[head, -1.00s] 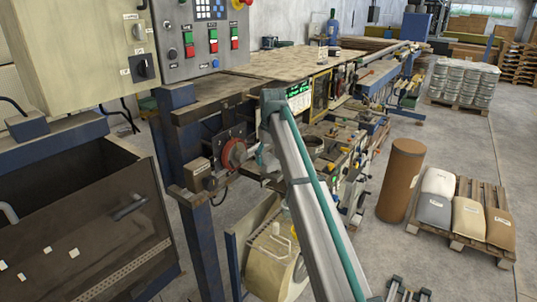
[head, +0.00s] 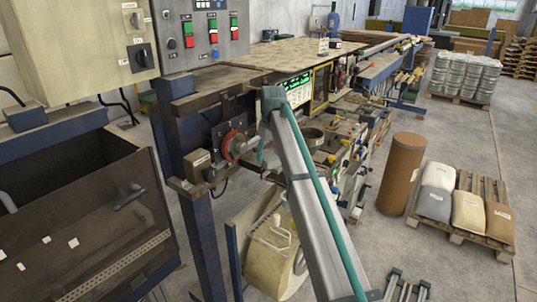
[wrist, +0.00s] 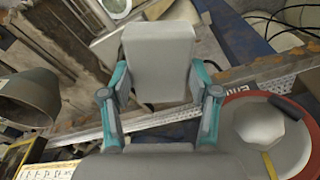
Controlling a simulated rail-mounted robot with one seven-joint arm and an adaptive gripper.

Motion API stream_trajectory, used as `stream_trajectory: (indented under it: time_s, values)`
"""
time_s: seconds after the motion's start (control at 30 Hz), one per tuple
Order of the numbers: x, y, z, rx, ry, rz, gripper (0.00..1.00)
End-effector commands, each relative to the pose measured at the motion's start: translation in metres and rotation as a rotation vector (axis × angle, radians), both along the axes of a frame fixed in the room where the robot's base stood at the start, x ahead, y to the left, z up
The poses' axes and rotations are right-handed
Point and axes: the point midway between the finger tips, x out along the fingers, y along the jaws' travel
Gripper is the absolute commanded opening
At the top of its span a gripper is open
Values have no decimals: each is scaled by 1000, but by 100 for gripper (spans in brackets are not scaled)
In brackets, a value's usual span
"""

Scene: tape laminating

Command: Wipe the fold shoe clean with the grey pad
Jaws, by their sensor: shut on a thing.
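My gripper (wrist: 160,108) is shut on the grey pad (wrist: 158,55), a light block held between its teal fingers in the wrist view. In the head view, a bit of teal near the red disc seems to be my gripper (head: 262,157), mostly hidden behind my arm. The pad is not clear there. I cannot pick out the fold shoe with certainty in either view. The pad hides part of the machine behind it, so I cannot tell whether it touches anything.
A red disc with a grey hub (wrist: 262,135) is close on the right in the wrist view; it also shows in the head view (head: 233,146). A dark grey cup (wrist: 30,97) is on the left. A perforated metal strip (wrist: 250,73) runs behind the gripper. Open floor (head: 450,135) lies right of the machine.

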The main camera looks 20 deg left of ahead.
Motion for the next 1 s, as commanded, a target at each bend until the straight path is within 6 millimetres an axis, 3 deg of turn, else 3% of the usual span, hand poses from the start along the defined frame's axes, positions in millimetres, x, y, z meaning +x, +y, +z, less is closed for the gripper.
stream_trajectory:
  time_s: [1.0]
  values:
    - [0,0,-18,0,0,0,26]
